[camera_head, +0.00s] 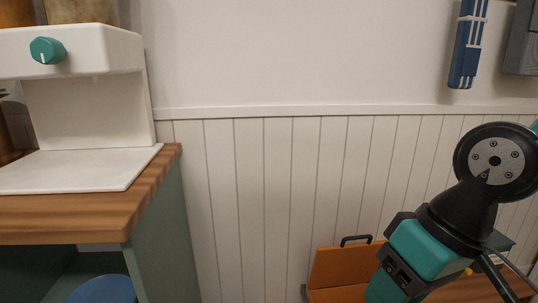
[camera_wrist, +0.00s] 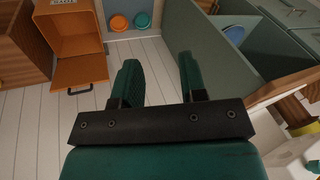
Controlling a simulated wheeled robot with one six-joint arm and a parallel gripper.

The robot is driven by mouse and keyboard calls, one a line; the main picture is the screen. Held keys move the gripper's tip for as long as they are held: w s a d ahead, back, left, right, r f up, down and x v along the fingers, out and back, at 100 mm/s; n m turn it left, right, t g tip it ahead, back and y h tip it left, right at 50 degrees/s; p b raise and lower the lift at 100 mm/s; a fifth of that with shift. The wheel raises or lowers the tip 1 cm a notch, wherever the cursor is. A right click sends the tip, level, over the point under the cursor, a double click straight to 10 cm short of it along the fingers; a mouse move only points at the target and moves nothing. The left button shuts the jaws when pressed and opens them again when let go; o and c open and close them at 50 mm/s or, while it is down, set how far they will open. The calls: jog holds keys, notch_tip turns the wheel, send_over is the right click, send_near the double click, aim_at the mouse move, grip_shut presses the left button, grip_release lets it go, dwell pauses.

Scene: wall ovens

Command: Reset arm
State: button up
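My gripper (camera_wrist: 158,68) shows in the wrist view with its two dark green fingers spread apart. Nothing is between the fingers, only pale floor behind them. In the head view my arm comes in from the right edge, with a black round joint and a teal link reaching down to the lower right. I cannot make out the fingertips clearly there.
An orange box with its door open (camera_head: 345,266) lies low beside my arm; it also shows in the wrist view (camera_wrist: 82,70). A wooden-topped counter (camera_head: 150,190) carries a white appliance (camera_head: 95,110) at left. The panelled wall between is bare.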

jog(key=s+n, duration=0.2)
jog(key=s, duration=0.2)
notch_tip(320, 180, up, 26)
jog(key=p, duration=2.5)
jog(key=shift+f+g+p, duration=0.15)
jog(key=shift+g+p, duration=0.15)
jog(key=shift+p, duration=0.05)
